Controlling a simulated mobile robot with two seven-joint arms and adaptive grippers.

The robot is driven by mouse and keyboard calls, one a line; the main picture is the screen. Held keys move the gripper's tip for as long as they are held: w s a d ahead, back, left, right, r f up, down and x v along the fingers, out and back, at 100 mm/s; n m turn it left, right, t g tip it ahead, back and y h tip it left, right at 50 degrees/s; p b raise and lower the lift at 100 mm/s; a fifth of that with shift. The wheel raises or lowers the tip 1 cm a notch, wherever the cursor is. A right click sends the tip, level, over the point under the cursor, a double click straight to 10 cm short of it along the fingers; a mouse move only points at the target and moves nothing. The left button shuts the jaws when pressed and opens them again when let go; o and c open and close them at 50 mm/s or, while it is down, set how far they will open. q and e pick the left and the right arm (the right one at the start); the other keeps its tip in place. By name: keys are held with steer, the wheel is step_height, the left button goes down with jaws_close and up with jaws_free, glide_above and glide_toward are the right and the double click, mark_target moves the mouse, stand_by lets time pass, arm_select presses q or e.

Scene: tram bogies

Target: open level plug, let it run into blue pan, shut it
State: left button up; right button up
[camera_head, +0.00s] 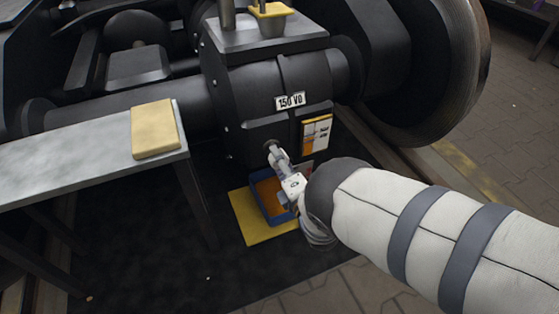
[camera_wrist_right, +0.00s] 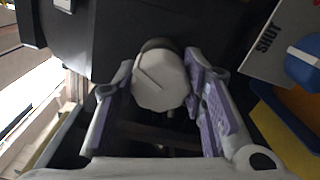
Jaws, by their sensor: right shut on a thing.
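The level plug (camera_wrist_right: 160,80) is a pale, many-sided round head with a dark line across it, on the lower face of the black gear case (camera_head: 262,98). My right gripper (camera_head: 274,152) reaches it from the lower right. In the right wrist view its purple-padded fingers (camera_wrist_right: 162,97) are shut on the plug, one on each side. The blue pan (camera_head: 257,199) sits below on a yellow mat (camera_head: 243,219), partly hidden by my gripper. Its inside looks orange-brown; I cannot tell whether that is liquid. No stream shows. My left gripper is out of view.
A grey bench (camera_head: 70,158) with a yellow pad (camera_head: 155,129) stands at left. A large wheel (camera_head: 455,75) is at right. A plate marked SHUT (camera_wrist_right: 265,50) with a blue knob (camera_wrist_right: 303,65) is right of the fingers. Dark floor lies left of the mat.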

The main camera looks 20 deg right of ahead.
steer(key=n+b, duration=0.1)
steer(key=n, duration=0.4)
steer(key=shift+d, duration=0.15)
steer(key=shift+n, duration=0.4)
steer(key=o, duration=1.2)
steer(key=shift+s, duration=0.1)
steer(key=s, duration=1.2)
steer(key=shift+d, duration=0.2)
